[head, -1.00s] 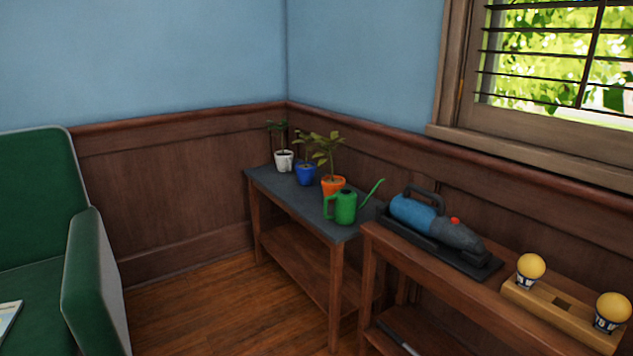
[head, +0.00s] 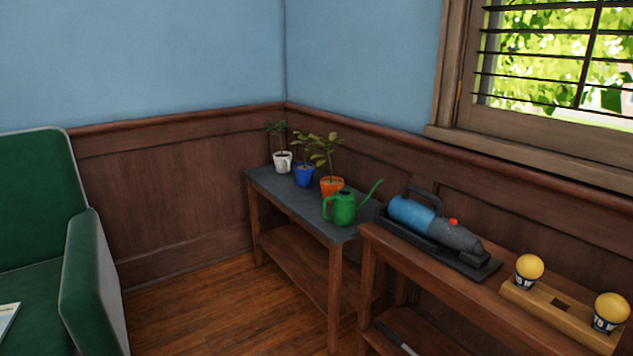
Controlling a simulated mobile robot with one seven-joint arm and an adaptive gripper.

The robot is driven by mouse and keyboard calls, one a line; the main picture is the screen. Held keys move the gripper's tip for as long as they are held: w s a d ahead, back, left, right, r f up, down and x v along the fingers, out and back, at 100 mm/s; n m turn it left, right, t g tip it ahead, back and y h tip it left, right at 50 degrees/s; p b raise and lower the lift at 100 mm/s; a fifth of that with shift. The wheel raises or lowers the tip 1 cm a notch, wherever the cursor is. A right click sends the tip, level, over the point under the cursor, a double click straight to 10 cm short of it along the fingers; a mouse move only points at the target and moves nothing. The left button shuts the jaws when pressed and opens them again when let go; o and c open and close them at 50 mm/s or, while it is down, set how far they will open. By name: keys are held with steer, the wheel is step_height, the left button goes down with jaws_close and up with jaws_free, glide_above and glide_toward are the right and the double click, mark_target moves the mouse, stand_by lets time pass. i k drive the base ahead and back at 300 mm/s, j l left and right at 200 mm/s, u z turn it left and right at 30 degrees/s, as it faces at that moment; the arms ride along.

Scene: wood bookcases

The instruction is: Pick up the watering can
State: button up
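The green watering can (head: 344,208) stands upright on the near end of a grey-topped wooden table (head: 290,211) against the wall. Its handle is at the left and its spout points up to the right. It stands just in front of an orange pot (head: 331,187) with a leafy plant. My gripper is not in view.
A blue pot (head: 304,176) and a white pot (head: 282,163) with plants stand farther back on the table. A second wooden table at right holds a blue-grey handheld vacuum (head: 436,224) and a wooden block with yellow balls (head: 548,310). A green armchair (head: 97,280) is at left; the floor between is clear.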

mark_target(344, 210)
steer(key=i+z, duration=0.2)
steer(key=i, duration=1.1)
